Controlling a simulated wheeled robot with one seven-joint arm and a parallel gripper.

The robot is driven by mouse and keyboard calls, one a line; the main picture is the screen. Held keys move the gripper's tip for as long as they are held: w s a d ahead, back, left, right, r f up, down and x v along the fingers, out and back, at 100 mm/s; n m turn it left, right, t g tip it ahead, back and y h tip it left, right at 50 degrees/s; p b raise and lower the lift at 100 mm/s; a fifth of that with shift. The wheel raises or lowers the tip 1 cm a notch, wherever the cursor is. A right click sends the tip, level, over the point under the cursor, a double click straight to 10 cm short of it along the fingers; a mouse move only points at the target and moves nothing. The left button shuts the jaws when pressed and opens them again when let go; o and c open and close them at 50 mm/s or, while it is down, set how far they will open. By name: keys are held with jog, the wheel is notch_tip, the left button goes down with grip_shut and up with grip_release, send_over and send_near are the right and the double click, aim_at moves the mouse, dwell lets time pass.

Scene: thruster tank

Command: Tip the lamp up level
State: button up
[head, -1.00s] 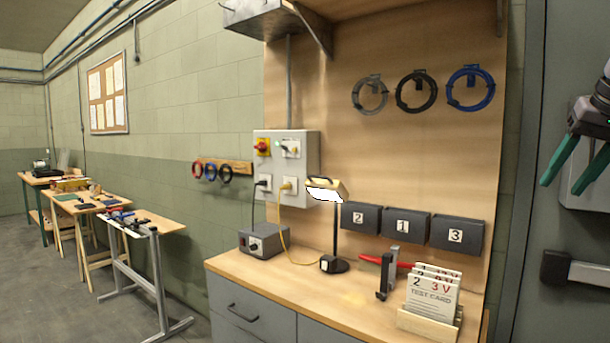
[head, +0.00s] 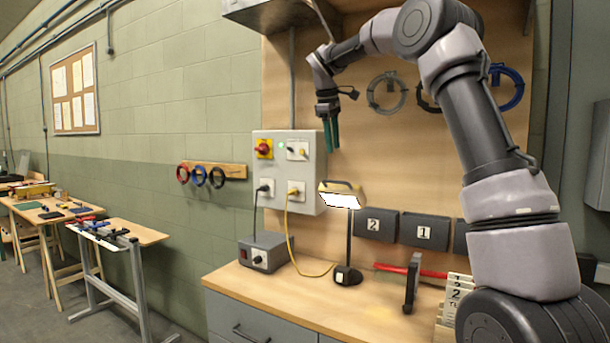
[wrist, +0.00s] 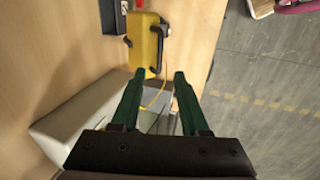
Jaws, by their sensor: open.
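The lamp (head: 343,196) stands on the workbench, with a yellow head on a thin dark post and a dark round base. Its head is tilted, and its lit white face shows toward the head camera. In the wrist view the yellow lamp head (wrist: 148,45) lies just beyond my fingertips, with a dark handle on one side. My gripper (head: 331,133) has green fingers pointing down, above the lamp head and apart from it. In the wrist view my gripper (wrist: 158,75) is open, with nothing between its fingers.
A grey switch box (head: 285,170) is on the wall just left of the lamp.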

send_over(341, 192)
jog(key=a, duration=0.2)
notch_tip(341, 192, down, 10)
jog(key=shift+s+a+f, duration=0.2)
jog(key=shift+s, duration=0.25)
grip_shut()
dwell(1.0)
